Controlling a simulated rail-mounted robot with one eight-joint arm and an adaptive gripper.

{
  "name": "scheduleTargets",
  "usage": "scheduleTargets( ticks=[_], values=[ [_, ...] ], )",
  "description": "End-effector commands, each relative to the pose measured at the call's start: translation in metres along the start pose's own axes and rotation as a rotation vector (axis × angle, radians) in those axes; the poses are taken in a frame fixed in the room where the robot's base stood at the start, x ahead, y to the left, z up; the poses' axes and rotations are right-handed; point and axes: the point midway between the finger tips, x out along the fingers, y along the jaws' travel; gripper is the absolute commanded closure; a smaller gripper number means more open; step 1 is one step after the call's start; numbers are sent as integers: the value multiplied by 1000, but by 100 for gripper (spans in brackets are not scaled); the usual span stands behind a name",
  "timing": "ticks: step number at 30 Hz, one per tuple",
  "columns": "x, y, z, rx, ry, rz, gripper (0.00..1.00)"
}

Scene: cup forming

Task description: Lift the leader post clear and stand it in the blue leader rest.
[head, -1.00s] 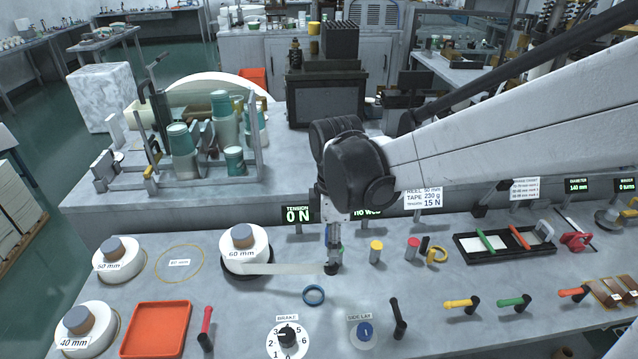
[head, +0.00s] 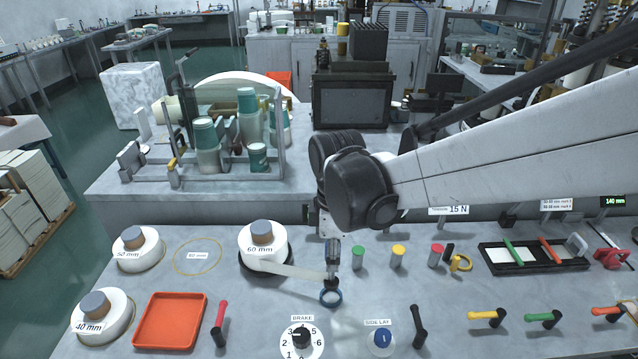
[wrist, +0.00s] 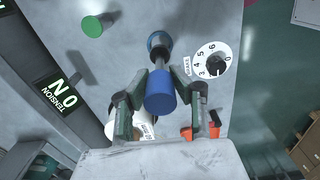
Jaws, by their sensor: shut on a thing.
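My gripper (head: 332,246) points down over the grey table and is shut on the leader post. In the wrist view my gripper (wrist: 160,82) has one finger on each side of the post's blue top (wrist: 160,92). The post has a grey stem and a dark round foot (head: 331,283). The blue leader rest (head: 331,298) is a ring on the table. The foot overlaps the ring in both views; I cannot tell whether it touches down. The rest also shows in the wrist view (wrist: 151,42).
Green (head: 358,258) and yellow (head: 398,257) capped posts stand right of my gripper. The brake dial (head: 301,341) and side lay knob (head: 382,342) are in front. An orange tray (head: 170,320) and red lever (head: 220,323) lie to the left. The tension display (wrist: 57,100) reads 0 N.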

Motion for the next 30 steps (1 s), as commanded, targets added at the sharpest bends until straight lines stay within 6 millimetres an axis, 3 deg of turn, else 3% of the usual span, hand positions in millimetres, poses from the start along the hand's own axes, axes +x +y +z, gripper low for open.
scheduleTargets(
  ticks=[12, 30],
  values=[
    [29, 0, 0, 0, 0, 0, 100],
    [34, 0, 0, 0, 0, 0, 100]
  ],
)
